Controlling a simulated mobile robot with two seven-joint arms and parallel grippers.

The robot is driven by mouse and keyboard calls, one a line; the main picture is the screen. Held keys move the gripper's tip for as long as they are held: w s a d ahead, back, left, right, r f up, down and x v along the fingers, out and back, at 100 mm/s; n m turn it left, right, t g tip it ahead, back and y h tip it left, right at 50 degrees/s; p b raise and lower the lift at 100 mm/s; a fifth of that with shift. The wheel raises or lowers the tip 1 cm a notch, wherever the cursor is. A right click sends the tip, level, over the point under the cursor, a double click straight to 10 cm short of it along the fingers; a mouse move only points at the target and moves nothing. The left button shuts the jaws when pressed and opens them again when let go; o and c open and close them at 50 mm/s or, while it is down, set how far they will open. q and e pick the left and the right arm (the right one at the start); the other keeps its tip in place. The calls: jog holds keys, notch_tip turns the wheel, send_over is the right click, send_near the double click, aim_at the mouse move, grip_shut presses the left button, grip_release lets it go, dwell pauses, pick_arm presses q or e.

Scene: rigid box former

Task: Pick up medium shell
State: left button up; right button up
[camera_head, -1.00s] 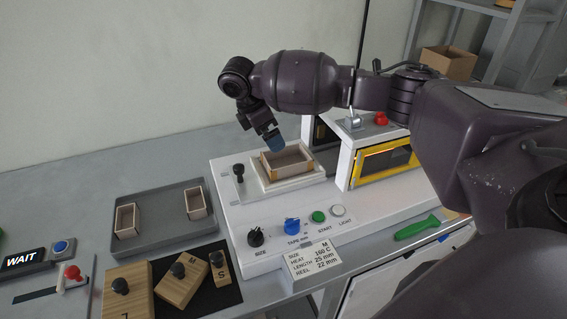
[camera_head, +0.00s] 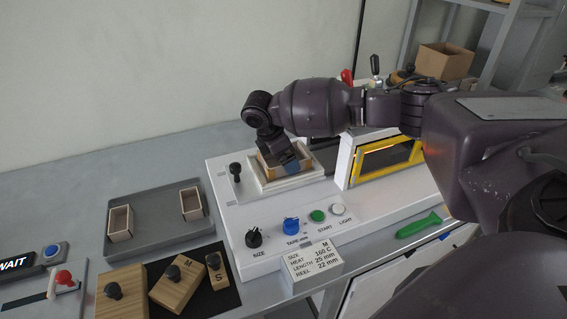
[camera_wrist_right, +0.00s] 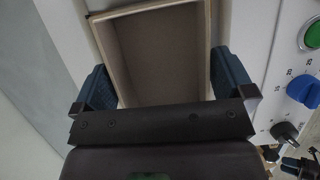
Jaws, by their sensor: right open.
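The medium shell, an open-topped cardboard box (camera_head: 268,168), sits in the pale seat of the white forming machine. In the right wrist view the shell (camera_wrist_right: 160,52) fills the upper middle, its open inside facing the camera. My right gripper (camera_wrist_right: 165,84) is open, with one blue finger at the left and one at the right of the shell's near end. I cannot tell whether the fingers touch its walls. In the head view my right gripper (camera_head: 288,160) is down at the shell and hides part of it. My left gripper is not in view.
A grey tray (camera_head: 160,222) at the left holds two small open boxes. Wooden blocks with black knobs (camera_head: 180,284) lie in front of it. The machine's yellow-framed opening (camera_head: 385,160) stands right of the shell. Dials and buttons (camera_head: 300,222) line the machine's front.

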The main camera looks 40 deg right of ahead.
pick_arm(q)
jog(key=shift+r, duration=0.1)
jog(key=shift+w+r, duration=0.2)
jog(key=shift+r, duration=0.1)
pick_arm(e)
jog(key=shift+f, duration=0.15)
jog(key=c, duration=0.6)
jog(key=shift+c, duration=0.2)
pick_arm(q)
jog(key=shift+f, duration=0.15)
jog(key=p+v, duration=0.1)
jog(key=p, duration=0.2)
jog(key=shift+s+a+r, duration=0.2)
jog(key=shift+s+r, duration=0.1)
pick_arm(e)
notch_tip(320, 180, up, 20)
jog(key=shift+r, duration=0.25)
